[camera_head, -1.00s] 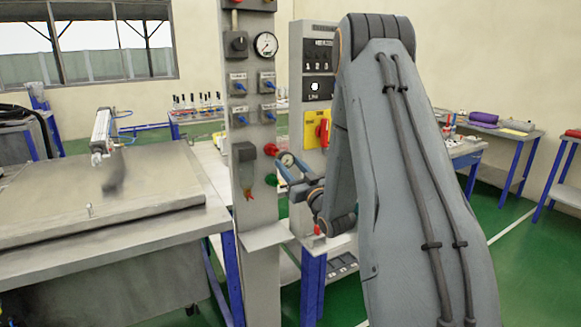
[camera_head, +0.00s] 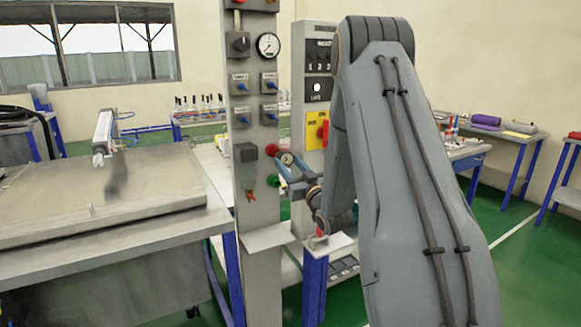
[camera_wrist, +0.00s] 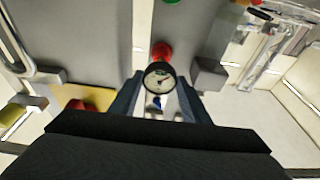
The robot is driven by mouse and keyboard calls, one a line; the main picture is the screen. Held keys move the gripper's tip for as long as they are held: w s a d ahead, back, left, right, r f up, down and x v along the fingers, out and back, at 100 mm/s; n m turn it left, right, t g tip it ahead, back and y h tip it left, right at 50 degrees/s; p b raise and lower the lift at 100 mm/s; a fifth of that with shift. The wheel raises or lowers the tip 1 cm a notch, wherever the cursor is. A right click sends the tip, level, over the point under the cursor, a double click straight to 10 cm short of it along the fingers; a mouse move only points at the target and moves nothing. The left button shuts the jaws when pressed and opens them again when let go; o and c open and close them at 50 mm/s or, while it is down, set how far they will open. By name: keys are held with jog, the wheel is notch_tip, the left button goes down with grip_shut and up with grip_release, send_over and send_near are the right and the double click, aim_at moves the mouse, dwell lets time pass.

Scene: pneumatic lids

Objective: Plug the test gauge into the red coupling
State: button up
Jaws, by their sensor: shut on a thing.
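The test gauge (camera_head: 286,159), a small round dial with a dark rim, is held between the fingers of my gripper (camera_head: 283,172). In the wrist view the gauge (camera_wrist: 159,78) sits between the two fingertips, dial facing the camera. The red coupling (camera_head: 271,150) is on the grey upright panel, just left of and slightly above the gauge. In the wrist view the red coupling (camera_wrist: 161,50) shows directly beyond the gauge's rim, in line with it. The gauge's stem is hidden, so I cannot tell whether it touches the coupling.
A green coupling (camera_head: 273,181) is below the red one on the panel (camera_head: 262,215). A dark grey block (camera_head: 245,152) sticks out left of the red coupling. A second panel with a yellow plate (camera_head: 317,130) stands to the right. A metal workbench (camera_head: 150,228) is at left.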

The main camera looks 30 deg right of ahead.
jog(key=shift+w+b, duration=0.35)
jog(key=shift+w, duration=0.3)
jog(key=o, duration=1.2)
jog(key=shift+c, duration=0.2)
jog(key=v, duration=0.7)
jog(key=b+v, duration=0.2)
jog(key=v, duration=0.5)
jog(key=shift+s, duration=0.35)
jog(key=shift+f, duration=0.15)
